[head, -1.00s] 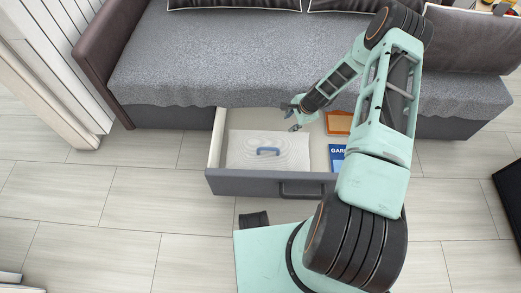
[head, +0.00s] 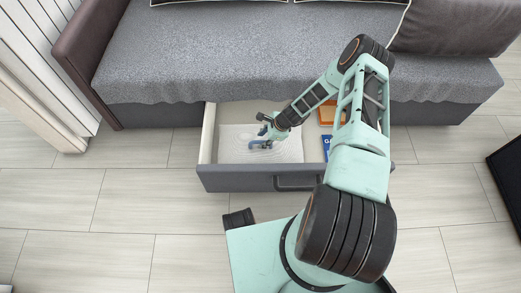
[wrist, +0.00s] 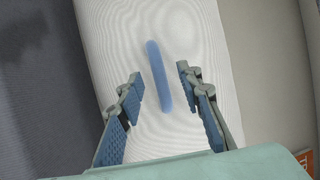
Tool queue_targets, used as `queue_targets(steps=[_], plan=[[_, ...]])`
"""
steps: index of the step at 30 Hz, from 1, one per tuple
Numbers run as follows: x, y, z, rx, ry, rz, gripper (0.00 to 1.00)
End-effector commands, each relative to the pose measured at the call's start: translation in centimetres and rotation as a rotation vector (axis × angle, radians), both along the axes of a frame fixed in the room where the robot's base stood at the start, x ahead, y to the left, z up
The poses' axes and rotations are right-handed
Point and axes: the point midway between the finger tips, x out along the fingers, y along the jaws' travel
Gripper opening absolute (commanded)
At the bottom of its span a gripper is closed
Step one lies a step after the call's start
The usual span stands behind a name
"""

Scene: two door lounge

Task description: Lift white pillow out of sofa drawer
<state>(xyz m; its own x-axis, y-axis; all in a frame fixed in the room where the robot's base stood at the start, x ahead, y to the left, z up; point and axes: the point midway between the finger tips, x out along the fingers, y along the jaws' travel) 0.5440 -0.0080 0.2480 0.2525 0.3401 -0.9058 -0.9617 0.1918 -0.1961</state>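The white pillow (head: 233,151) lies flat in the open sofa drawer (head: 247,180), in its left part. It has a blue handle-like strip (wrist: 158,76) on top, which shows between my fingers in the wrist view. In the wrist view the pillow (wrist: 205,40) fills the middle of the picture. My gripper (wrist: 160,83) is open, with a finger on each side of the blue strip and apart from it. In the head view my gripper (head: 262,134) is over the pillow and hides part of it. I cannot tell whether the fingertips touch the pillow.
An orange item (head: 326,114) and a blue book (head: 327,143) lie in the right part of the drawer. The grey sofa (head: 230,50) stands behind and above the drawer. A black flat object (head: 508,165) is at the far right. Floor left of the drawer is clear.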

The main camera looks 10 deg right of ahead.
Motion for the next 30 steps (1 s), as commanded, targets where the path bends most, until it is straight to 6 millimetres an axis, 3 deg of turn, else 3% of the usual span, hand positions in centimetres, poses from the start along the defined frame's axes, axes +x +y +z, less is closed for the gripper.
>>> queue_targets(steps=[1, 6, 13, 22, 30], plan=[[0.0, 0.3, -1.3, 0.001, 0.002, 0.002, 0.33], [0.7, 1.0, -3.3, 0.0, 0.001, 0.0, 0.33], [0.8, 1.0, -3.2, 0.0, 0.001, 0.0, 0.33], [0.7, 1.0, -3.2, 0.0, 0.001, 0.0, 0.01], [0.8, 1.0, -3.2, 0.0, 0.001, 0.0, 0.0]])
